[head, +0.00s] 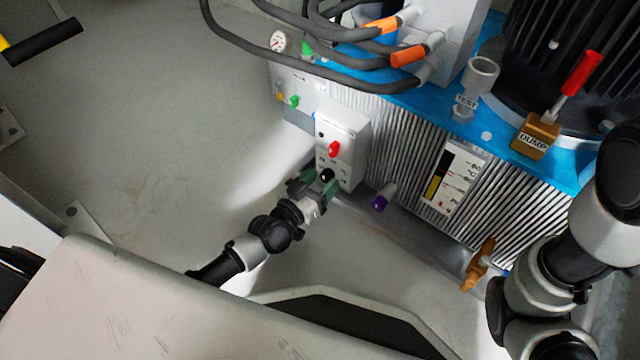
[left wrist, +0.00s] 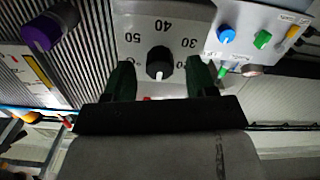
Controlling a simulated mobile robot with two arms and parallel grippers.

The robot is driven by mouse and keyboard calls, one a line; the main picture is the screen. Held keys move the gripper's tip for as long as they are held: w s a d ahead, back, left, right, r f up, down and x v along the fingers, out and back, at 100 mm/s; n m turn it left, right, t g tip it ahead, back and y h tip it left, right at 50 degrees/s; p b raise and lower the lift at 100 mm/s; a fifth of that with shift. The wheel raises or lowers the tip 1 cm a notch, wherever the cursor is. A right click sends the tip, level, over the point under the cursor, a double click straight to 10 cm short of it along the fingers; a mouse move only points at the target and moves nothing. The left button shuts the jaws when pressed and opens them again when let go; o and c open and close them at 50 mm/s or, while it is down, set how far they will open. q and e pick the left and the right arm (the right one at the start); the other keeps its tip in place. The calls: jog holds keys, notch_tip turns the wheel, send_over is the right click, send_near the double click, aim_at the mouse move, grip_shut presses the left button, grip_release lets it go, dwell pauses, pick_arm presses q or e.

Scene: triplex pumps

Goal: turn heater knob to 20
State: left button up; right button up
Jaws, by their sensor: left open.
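The heater knob (left wrist: 159,63) is a black dial with a white mark, on a light panel printed with 20-to-50 type numbers that look upside down in the left wrist view. In the head view the knob (head: 327,175) is low on the white heater box (head: 343,140), below a red knob (head: 334,149). My left gripper (head: 314,184) is at the knob; its green fingers (left wrist: 159,82) are open, one on each side of the knob, with gaps visible. The exact setting of the mark is hard to read.
A purple knob (head: 384,196) sticks out right of the heater box. A small panel with green and yellow buttons (head: 293,101) is at its left. A gauge (head: 452,178), an orange valve handle (head: 478,264) and grey hoses (head: 330,72) are nearby. The floor at left is clear.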

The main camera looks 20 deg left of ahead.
pick_arm(q)
jog(key=shift+c, duration=0.3)
jog(key=c, duration=0.9)
jog(key=shift+o, duration=0.2)
jog(key=shift+n, duration=0.4)
jog(key=shift+r+n+p, duration=0.1)
jog(key=shift+n+p, duration=0.35)
jog(key=shift+n, duration=0.05)
jog(key=n+p, duration=0.1)
jog(key=n, duration=0.2)
jog(key=shift+n, duration=0.3)
jog(key=n, duration=0.3)
jog(key=shift+a, duration=0.1)
jog(key=shift+f+n, duration=0.2)
jog(key=shift+n, duration=1.5)
